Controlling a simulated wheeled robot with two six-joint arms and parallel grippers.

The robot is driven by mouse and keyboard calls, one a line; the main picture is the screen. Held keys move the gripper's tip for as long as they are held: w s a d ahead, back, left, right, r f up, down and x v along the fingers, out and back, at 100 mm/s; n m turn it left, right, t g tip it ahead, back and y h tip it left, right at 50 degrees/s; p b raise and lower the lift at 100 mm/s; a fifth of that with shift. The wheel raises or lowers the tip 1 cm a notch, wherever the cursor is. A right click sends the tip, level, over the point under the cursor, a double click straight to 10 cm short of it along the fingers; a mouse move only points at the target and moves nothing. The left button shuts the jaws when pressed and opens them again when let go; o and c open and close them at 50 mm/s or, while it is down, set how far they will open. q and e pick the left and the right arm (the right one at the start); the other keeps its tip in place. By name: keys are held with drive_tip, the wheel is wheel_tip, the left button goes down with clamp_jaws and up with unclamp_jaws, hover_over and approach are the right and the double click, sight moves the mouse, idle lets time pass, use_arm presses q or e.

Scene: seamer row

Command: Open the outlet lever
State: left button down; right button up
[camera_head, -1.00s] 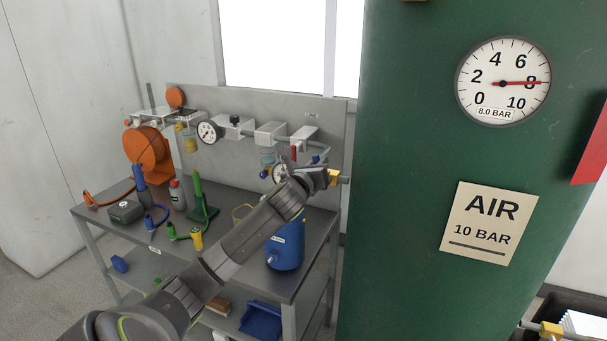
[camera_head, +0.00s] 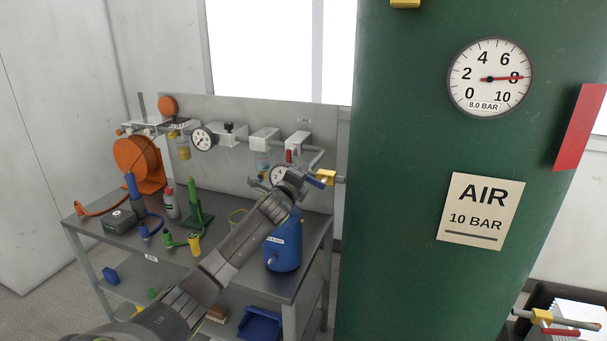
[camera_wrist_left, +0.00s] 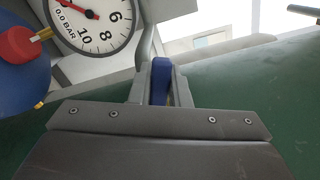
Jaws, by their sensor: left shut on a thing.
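The outlet lever is a blue handle (camera_head: 316,182) beside a yellow valve body (camera_head: 327,177) on the left side of the green air tank (camera_head: 440,280). In the head view its outer end meets my left gripper (camera_head: 304,179). In the left wrist view the blue lever (camera_wrist_left: 160,80) sits between the two grey fingers of my left gripper (camera_wrist_left: 160,94), which are shut on it. The fingers hide part of the lever. My right gripper is not in view.
A tank gauge (camera_head: 490,77) reads about 8 bar. Below it is an AIR 10 BAR sign (camera_head: 481,210). A grey workbench (camera_head: 130,262) at left holds tools and a blue canister (camera_head: 284,246) close under my left arm.

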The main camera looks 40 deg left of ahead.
use_arm(q)
drive_tip(key=shift+a+f+n+b, duration=0.25)
drive_tip(key=shift+f+n, duration=0.3)
drive_tip(key=shift+n, duration=0.45)
drive_tip(key=c, duration=1.4)
unclamp_jaws()
drive_tip(key=shift+o, duration=0.2)
drive_tip(key=shift+s, duration=0.1)
drive_tip(key=b+v, duration=0.4)
drive_tip(key=v, duration=1.3)
drive_tip(key=shift+s, duration=0.15)
